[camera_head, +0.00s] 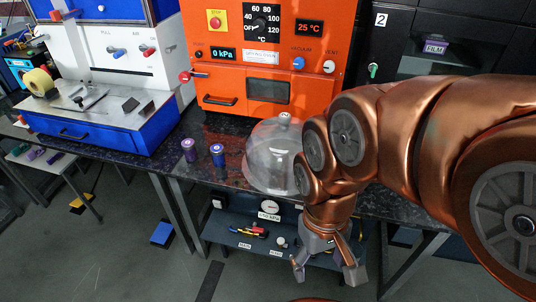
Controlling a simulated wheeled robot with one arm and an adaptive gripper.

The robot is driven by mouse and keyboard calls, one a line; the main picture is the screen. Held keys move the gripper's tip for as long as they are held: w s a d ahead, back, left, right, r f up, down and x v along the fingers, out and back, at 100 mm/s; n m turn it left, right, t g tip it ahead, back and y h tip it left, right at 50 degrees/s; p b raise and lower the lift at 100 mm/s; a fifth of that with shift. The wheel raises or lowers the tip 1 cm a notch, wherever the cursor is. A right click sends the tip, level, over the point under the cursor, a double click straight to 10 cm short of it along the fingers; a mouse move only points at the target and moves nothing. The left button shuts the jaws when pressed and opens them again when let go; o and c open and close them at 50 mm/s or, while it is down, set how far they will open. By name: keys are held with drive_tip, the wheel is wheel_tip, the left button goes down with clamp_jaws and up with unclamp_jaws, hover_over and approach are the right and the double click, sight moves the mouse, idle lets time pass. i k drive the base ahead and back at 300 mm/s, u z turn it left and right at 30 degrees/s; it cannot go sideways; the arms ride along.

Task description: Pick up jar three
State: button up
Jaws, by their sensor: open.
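Two small lidded jars stand upright on the dark speckled worktop (230,182), left of a clear dome. One is a purple jar (188,150), and just right of it is a blue jar (217,155). No number is readable on either, so I cannot tell which is jar three. My gripper (327,274) hangs pointing down at lower right, in front of the worktop's front edge. Its fingers are spread with nothing between them. It is apart from both jars, to their right and nearer the camera.
The clear dome (272,155) stands between the jars and my arm. An orange vacuum oven (265,60) stands behind them. A blue and white station (100,110) is at left. A lower shelf (240,250) holds a gauge and small tools. Worktop in front of the jars is clear.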

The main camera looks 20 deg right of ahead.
sight(217, 151)
drive_tip(key=u, duration=0.2)
drive_tip(key=k, duration=0.95)
drive_tip(key=u, duration=1.65)
drive_tip(key=i, duration=0.9)
drive_tip(key=z, duration=0.65)
drive_tip(key=i, duration=0.6)
drive_tip(key=z, duration=0.45)
